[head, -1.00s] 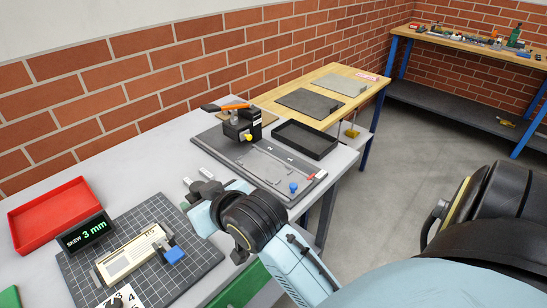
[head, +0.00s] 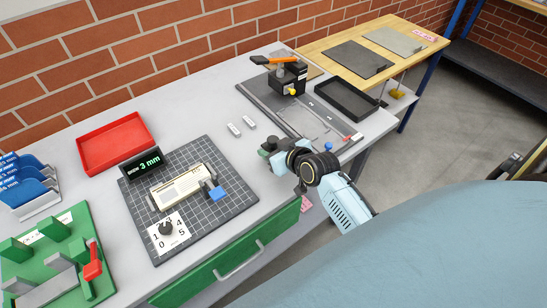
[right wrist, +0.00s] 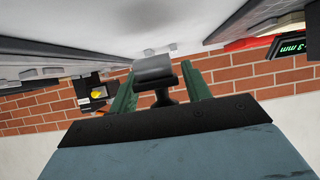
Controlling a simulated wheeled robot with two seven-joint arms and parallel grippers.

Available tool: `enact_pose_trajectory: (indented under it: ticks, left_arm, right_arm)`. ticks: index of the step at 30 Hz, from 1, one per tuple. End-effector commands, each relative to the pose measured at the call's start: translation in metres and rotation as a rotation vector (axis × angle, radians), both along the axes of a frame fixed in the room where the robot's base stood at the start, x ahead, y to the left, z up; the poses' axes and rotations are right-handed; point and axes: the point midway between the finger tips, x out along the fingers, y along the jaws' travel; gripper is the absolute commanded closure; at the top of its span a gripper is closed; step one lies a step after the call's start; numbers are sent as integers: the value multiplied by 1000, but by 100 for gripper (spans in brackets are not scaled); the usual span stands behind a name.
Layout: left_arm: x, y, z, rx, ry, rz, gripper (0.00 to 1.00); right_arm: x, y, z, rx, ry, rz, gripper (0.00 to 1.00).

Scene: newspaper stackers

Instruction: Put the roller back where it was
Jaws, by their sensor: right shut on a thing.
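The roller (right wrist: 153,68) is a short dark grey cylinder with a black handle, seen in the right wrist view. My right gripper (right wrist: 157,82) is shut on it, with a green finger on each side. In the head view my right gripper (head: 268,147) is above the table's front part, between the gridded mat and the grey board. The roller is small and hard to make out there. The grey board (head: 263,98) bears a black device with an orange handle (head: 287,73) and a blue knob (head: 329,146). My left gripper is not in view.
The gridded mat (head: 232,200) bears a cream block and a dial card. Two small white pieces (head: 235,129) lie left of my right gripper. A black tray (head: 346,99), a red tray (head: 115,143) and a green fixture (head: 50,235) also stand on the table (head: 205,115).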

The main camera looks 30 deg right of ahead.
Motion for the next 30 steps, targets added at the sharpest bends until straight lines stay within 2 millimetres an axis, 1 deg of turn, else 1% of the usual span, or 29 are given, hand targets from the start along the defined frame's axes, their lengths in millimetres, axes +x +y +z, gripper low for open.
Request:
enact_pose_trajectory:
  ticks: [6, 8, 17, 20, 21, 25, 30]
  left_arm:
    - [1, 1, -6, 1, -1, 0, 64]
    - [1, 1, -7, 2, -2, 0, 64]
    - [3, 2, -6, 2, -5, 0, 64]
    - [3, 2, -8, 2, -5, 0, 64]
    - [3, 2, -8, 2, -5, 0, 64]
    - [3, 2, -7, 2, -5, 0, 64]
    - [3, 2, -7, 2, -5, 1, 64]
  right_arm:
    - [0, 0, -30, 0, 0, 0, 82]
    - [0, 0, -35, 0, -1, -1, 82]
    - [0, 0, -36, 0, -2, -1, 82]
    - [0, 0, -40, 0, -2, -1, 82]
    - [0, 0, -40, 0, 0, -1, 47]
    - [0, 0, -39, -1, 1, -1, 30]
    - [0, 0, -39, -1, 1, -1, 30]
